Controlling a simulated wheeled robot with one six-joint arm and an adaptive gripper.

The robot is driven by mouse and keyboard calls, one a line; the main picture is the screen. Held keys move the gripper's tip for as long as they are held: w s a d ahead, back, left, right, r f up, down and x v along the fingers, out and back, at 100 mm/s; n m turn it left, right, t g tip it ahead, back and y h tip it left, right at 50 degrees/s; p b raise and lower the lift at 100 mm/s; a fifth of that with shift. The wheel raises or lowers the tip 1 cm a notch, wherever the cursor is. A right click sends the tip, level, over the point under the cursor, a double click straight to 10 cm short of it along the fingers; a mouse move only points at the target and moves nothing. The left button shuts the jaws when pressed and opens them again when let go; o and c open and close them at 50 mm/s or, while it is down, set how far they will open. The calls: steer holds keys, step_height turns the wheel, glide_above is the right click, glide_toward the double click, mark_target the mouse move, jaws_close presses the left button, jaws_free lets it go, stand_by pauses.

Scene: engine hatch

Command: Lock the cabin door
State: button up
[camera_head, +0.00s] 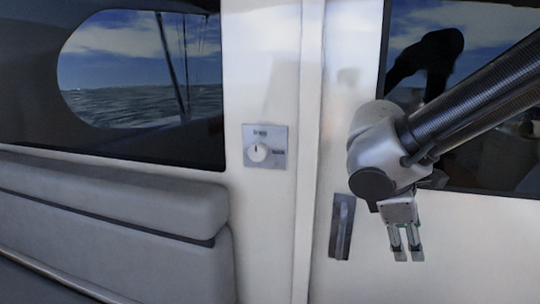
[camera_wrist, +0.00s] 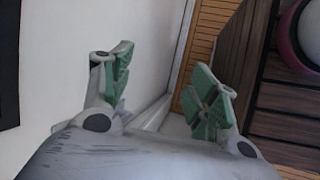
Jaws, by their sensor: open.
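The cabin door (camera_head: 345,95) is a white panel with a dark window at the right of the head view. A flat metal handle plate (camera_head: 341,227) is on its lower left part. A square plate with a round white knob (camera_head: 258,152) is on the white wall left of the door's edge. My gripper (camera_head: 407,258) points down in front of the door, right of the handle plate and apart from it. In the wrist view my gripper (camera_wrist: 165,85) shows two green-padded fingers spread apart with nothing between them.
A grey cushioned seat back (camera_head: 120,215) fills the lower left of the head view, below an oval window (camera_head: 120,90). The wrist view shows the white wall (camera_wrist: 80,40), wooden slats (camera_wrist: 205,40) and dark planks (camera_wrist: 280,105) at right.

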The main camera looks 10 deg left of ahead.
steer(key=w+a+n+t+h, duration=0.1)
steer(key=w+a+n+t, duration=0.2)
steer(key=a, duration=0.5)
steer(key=n+t+y, duration=0.5)
steer(key=n+t, duration=0.6)
steer(key=n, duration=0.3)
glide_toward(257, 154)
steer(key=w+f, duration=0.1)
steer(key=w, duration=0.1)
steer(key=shift+n+t, duration=0.3)
steer(key=shift+n, duration=0.1)
steer(key=w, duration=0.6)
steer(key=shift+w+d+r, duration=0.1)
steer(key=shift+d+r, duration=0.05)
steer(key=shift+r, duration=0.1)
steer(key=shift+w, duration=0.75)
steer(key=c, duration=1)
